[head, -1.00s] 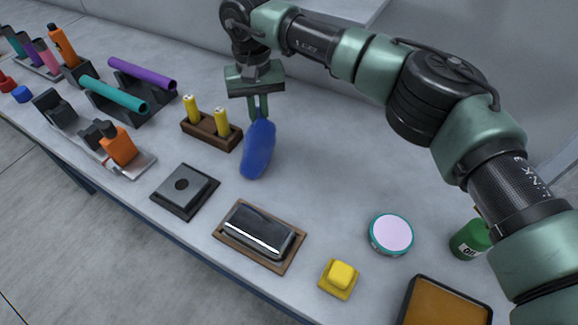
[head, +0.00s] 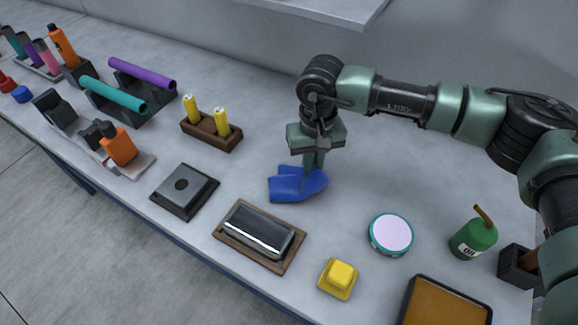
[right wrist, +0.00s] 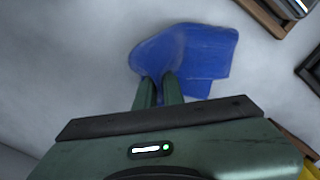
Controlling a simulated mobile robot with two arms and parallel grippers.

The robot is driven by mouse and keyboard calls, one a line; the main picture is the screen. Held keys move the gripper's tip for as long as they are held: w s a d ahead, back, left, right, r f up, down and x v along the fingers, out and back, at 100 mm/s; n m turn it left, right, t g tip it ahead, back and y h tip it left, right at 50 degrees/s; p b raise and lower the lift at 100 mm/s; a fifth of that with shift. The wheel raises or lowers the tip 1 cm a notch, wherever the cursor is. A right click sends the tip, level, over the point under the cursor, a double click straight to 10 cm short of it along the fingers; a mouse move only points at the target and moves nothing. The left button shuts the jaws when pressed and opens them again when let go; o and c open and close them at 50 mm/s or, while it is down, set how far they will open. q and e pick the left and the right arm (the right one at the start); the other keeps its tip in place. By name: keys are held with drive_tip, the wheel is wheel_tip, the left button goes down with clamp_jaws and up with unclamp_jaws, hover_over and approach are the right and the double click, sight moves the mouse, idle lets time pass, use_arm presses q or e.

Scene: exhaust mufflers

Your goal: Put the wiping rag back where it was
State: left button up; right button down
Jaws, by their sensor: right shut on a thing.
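The blue wiping rag (head: 288,186) is behind and slightly right of the framed black muffler block in the head view. It looks crumpled and spread against the tabletop; I cannot tell whether all of it touches. My right gripper (head: 314,164) points down and is shut on the rag. In the right wrist view the rag (right wrist: 190,55) fans out beyond the fingertips of my right gripper (right wrist: 160,82). My left gripper is not in view.
The black muffler (head: 257,231) lies in a wooden tray (head: 228,240) in front. A yellow button (head: 340,275), a round pink-topped tin (head: 391,234) and a green oil can (head: 473,238) stand to the right. A battery holder (head: 208,132) is left. The table behind the rag is clear.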

drive_tip(key=shift+s+d+f, duration=0.2)
drive_tip(key=shift+d+f, duration=0.1)
drive_tip(key=c, duration=1.2)
unclamp_jaws()
drive_tip(key=shift+r, duration=0.15)
